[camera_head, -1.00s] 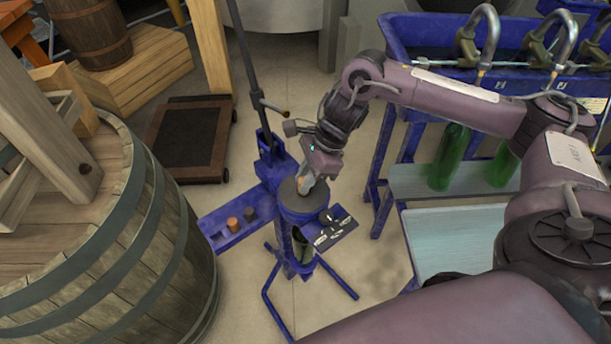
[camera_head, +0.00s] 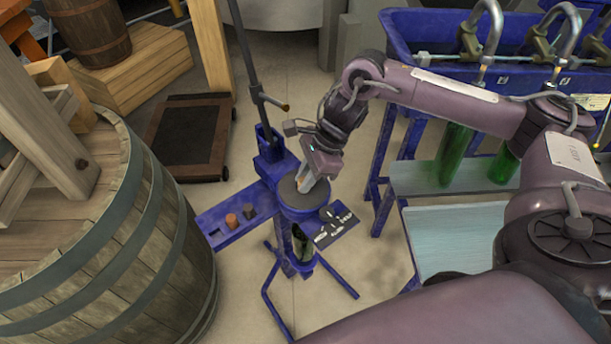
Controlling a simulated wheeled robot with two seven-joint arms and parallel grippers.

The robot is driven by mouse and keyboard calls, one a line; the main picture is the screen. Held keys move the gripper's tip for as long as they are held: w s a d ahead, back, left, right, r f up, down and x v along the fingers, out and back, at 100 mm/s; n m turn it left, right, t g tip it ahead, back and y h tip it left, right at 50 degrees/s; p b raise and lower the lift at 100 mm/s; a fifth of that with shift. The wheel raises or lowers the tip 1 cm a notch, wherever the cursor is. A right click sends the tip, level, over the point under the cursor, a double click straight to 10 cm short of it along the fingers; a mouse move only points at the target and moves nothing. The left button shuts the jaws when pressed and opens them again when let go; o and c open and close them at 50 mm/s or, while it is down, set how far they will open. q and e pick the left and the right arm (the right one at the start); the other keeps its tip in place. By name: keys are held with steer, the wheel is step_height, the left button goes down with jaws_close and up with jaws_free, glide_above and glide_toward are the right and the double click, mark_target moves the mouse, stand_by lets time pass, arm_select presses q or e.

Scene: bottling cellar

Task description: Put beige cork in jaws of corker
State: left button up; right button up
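The blue corker (camera_head: 268,168) stands in the middle, with a round grey head (camera_head: 289,196) on top. My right gripper (camera_head: 303,186) reaches down from the right, its pale fingertips at the middle of this head. A small tan patch shows at the fingertips; it may be the beige cork, but it is too small to tell whether they hold it. The jaws are largely hidden by the fingers. A dark green bottle (camera_head: 301,243) stands in the corker below. My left gripper is out of view.
A blue shelf (camera_head: 212,236) left of the corker carries an orange-brown cork (camera_head: 231,221) and a dark cork (camera_head: 249,211). A small plate (camera_head: 340,231) juts out at right. A large barrel (camera_head: 150,240) stands at left, a blue filler (camera_head: 420,60) with green bottles at right.

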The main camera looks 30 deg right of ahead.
steer(key=o, duration=0.5)
steer(key=b+v, duration=0.1)
steer(key=v, duration=0.6)
steer(key=shift+d+r, duration=0.2)
steer(key=shift+r, duration=0.15)
